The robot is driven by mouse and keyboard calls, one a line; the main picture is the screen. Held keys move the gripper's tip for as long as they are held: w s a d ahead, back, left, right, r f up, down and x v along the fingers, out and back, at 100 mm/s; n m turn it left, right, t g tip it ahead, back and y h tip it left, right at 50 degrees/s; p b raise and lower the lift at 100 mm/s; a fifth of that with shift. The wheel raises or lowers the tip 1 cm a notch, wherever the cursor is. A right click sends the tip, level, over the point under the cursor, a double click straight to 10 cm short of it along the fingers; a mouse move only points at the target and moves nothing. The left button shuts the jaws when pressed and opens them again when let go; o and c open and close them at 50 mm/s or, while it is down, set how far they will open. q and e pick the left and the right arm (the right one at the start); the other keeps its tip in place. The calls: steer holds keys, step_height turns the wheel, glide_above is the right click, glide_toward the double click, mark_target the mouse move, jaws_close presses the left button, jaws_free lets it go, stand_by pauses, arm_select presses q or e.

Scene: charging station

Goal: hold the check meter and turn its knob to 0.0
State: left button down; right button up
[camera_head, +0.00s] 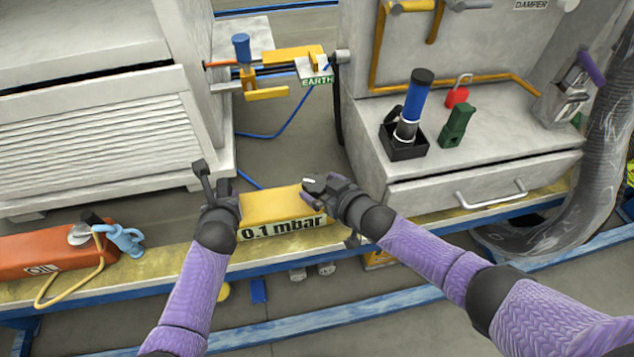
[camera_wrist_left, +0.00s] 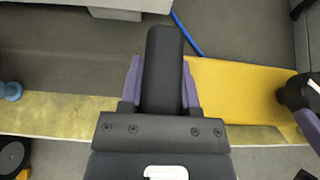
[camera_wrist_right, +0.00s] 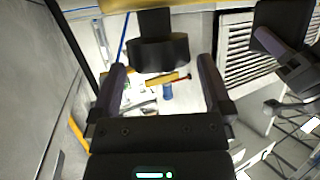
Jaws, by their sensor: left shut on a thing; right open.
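The check meter is a yellow box (camera_head: 268,208) whose front label reads "0.1 mbar"; it lies along the yellow-topped bench edge. Its yellow top also shows in the left wrist view (camera_wrist_left: 230,85). My left gripper (camera_head: 216,188) is at its left end. In the left wrist view its purple fingers are shut on a black bar-like handle (camera_wrist_left: 162,75) beside the box. My right gripper (camera_head: 322,190) is open at the box's right end. In the right wrist view a dark round part (camera_wrist_right: 158,52), which looks like the knob, is ahead between its spread fingers (camera_wrist_right: 165,88).
An orange oil can (camera_head: 45,252) with a blue fitting (camera_head: 122,238) lies to the left. The grey cabinet at right carries a blue torch-like tool (camera_head: 412,105), a red padlock (camera_head: 458,92) and a green block (camera_head: 456,125). A ribbed hose (camera_head: 590,170) hangs at far right.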

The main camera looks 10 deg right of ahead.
steer(key=shift+x, duration=1)
steer(key=c, duration=1)
steer(key=shift+a+n+y, duration=0.1)
steer(key=shift+n+y, duration=0.3)
steer(key=shift+c, duration=0.2)
steer(key=shift+n+g+y, duration=1)
steer(key=shift+n+y, duration=0.1)
steer(key=o, duration=1)
steer(key=shift+o, duration=0.2)
